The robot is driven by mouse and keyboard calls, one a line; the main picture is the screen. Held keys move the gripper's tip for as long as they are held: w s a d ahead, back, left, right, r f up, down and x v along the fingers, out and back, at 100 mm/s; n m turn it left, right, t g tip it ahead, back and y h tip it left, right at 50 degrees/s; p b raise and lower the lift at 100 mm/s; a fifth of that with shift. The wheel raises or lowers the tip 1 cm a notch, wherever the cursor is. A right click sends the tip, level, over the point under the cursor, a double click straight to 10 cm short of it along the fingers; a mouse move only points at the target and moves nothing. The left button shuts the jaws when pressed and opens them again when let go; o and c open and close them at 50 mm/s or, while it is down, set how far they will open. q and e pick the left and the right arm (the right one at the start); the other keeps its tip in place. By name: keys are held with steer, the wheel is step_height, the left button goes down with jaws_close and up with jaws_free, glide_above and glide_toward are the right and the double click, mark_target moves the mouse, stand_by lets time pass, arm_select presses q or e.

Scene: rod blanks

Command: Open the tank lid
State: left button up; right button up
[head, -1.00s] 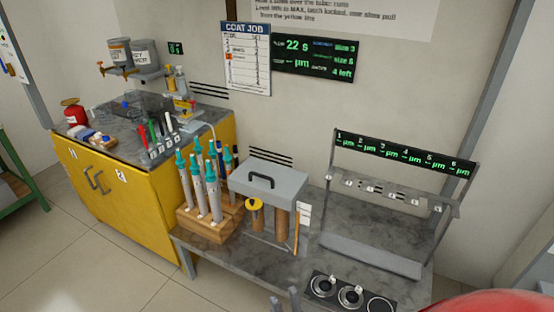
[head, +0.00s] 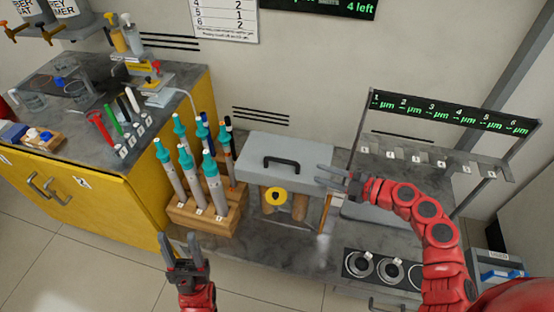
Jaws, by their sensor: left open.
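The tank lid is a light grey slab (head: 262,148) with a black bar handle (head: 281,161) on top. My left gripper (head: 178,249) is open and empty, low in front of the bench, left of the tank.
A wooden rack (head: 202,218) with several teal-topped rods stands left of the tank. A gauge stand (head: 450,125) rises at the right. Round black-and-silver fixtures (head: 391,271) sit at the bench's front right. A yellow cabinet (head: 100,205) with bottles and tools stands at left.

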mark_target(277, 166)
steer(key=x, duration=1)
steer(key=p+x, duration=0.1)
steer(key=x, duration=0.5)
steer(key=shift+w+a+r, duration=0.1)
steer(key=shift+a+r, duration=0.05)
steer(key=shift+r, duration=0.15)
steer(key=shift+c, duration=0.3)
jaws_close()
